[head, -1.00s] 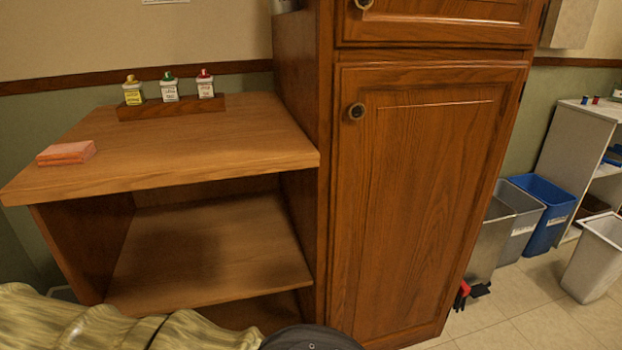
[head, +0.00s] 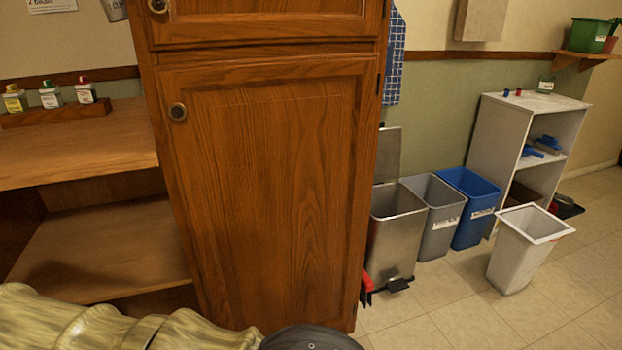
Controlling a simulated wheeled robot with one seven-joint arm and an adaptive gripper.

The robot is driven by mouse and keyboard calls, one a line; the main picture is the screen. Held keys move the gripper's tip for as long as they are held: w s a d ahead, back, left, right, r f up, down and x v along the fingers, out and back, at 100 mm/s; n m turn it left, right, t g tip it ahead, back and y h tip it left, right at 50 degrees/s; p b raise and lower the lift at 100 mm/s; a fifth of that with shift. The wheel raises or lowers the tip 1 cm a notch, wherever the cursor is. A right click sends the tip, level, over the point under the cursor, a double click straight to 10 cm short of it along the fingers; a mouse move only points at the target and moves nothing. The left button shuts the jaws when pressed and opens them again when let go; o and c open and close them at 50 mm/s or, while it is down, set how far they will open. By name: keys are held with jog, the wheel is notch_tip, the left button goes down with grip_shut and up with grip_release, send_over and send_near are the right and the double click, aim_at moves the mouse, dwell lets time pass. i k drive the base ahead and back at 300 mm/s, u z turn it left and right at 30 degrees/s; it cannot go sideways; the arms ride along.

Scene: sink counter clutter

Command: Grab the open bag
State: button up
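I cannot make out an open bag in the head view. A white open-topped bin (head: 523,250) stands on the floor at the right; I cannot tell whether a bag lines it. My gripper is not in view. Ribbed olive and dark round parts at the bottom edge keep the same place in the picture and seem to be mine.
A tall wooden cabinet (head: 270,190) fills the middle. Left of it is an open wooden shelf unit (head: 110,240) with small bottles (head: 50,97) on top. Steel (head: 397,235), grey (head: 440,215) and blue (head: 472,208) bins stand right of it, near a white shelf (head: 535,125). Floor tiles are clear at the lower right.

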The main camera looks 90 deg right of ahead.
aim_at(526, 236)
jog(key=z, duration=2.6)
jog(key=i, duration=0.2)
jog(key=z, duration=3.4)
jog(key=k, duration=1.8)
jog(key=u, duration=1.25)
jog(key=i, duration=1)
